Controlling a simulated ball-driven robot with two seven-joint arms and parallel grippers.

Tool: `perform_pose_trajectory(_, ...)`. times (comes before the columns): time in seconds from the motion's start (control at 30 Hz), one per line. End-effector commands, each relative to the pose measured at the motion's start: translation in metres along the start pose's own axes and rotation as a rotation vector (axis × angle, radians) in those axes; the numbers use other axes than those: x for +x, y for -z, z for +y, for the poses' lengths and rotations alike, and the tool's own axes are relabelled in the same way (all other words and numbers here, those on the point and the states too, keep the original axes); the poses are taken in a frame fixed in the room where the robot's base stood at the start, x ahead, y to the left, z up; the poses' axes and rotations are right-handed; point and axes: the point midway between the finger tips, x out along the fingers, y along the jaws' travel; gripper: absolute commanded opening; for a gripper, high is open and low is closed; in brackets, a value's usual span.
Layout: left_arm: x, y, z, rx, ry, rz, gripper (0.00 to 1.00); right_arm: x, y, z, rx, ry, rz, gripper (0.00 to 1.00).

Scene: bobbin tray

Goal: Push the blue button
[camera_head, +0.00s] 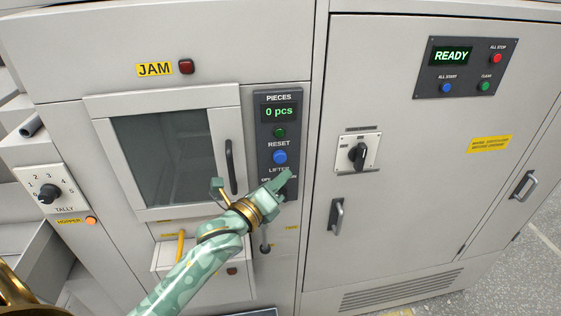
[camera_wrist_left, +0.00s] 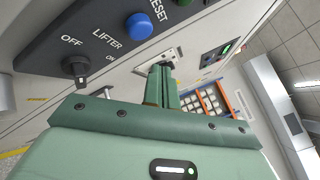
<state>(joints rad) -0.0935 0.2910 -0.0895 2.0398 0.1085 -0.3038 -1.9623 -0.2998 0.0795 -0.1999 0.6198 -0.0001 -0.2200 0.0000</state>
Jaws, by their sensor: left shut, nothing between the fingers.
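A blue button (camera_head: 280,157) sits on the dark PIECES panel (camera_head: 267,110), between the RESET and LIFTER labels. It also shows at the top of the left wrist view (camera_wrist_left: 139,25). Another blue button (camera_head: 446,88), labelled ALL START, is on the READY panel of the right cabinet. My left gripper (camera_head: 288,173) is shut and empty in front of the lower PIECES panel, just below the first blue button. It partly hides the lifter switch there. Its closed fingers (camera_wrist_left: 162,80) appear apart from the button in the wrist view. My right gripper is not in view.
A green button (camera_head: 279,133) is just above the blue one. The lifter knob (camera_wrist_left: 75,68) is close to the left gripper. A door handle (camera_head: 230,166) stands out left of the panel. A rotary switch (camera_head: 357,154) and a cabinet handle (camera_head: 336,215) are to the right.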

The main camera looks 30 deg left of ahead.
Motion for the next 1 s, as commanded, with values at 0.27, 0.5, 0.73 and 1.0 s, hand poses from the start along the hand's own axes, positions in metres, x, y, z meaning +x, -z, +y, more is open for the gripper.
perform_pose_trajectory(0.27,0.019,-0.014,0.013,0.001,0.001,0.0,0.0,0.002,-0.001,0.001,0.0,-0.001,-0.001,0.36)
perform_pose_trajectory(0.5,0.022,-0.016,0.016,-0.001,-0.001,0.0,0.0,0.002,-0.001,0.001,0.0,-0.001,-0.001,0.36)
perform_pose_trajectory(0.73,0.022,-0.016,0.016,-0.001,0.0,0.0,0.0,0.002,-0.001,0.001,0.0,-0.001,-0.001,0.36)
perform_pose_trajectory(1.0,0.022,-0.016,0.016,-0.001,0.0,0.0,0.0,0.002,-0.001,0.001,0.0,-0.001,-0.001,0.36)
